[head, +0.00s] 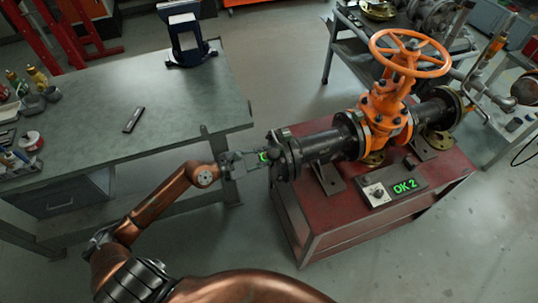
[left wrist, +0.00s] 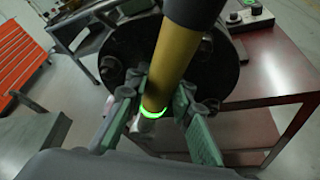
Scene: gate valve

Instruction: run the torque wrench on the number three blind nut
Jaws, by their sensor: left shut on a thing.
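My left gripper (head: 257,159) is at the left end of the pipe, in front of the dark blind flange (head: 286,160). In the left wrist view, its green-padded fingers (left wrist: 160,108) are shut on the torque wrench (left wrist: 172,66), a yellow barrel with a dark end and a glowing green ring. The dark round blind flange (left wrist: 125,48) is behind the wrench, with nuts (left wrist: 111,68) around its rim. I cannot tell which nut is number three, or whether the wrench is seated on one. My right gripper is out of view.
An orange gate valve (head: 388,105) with a handwheel stands on the red bench (head: 330,217). A display (head: 405,187) there reads "OK 2". A grey worktable (head: 165,150) with a vise (head: 188,38) is at left. Open floor lies between worktable and red bench.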

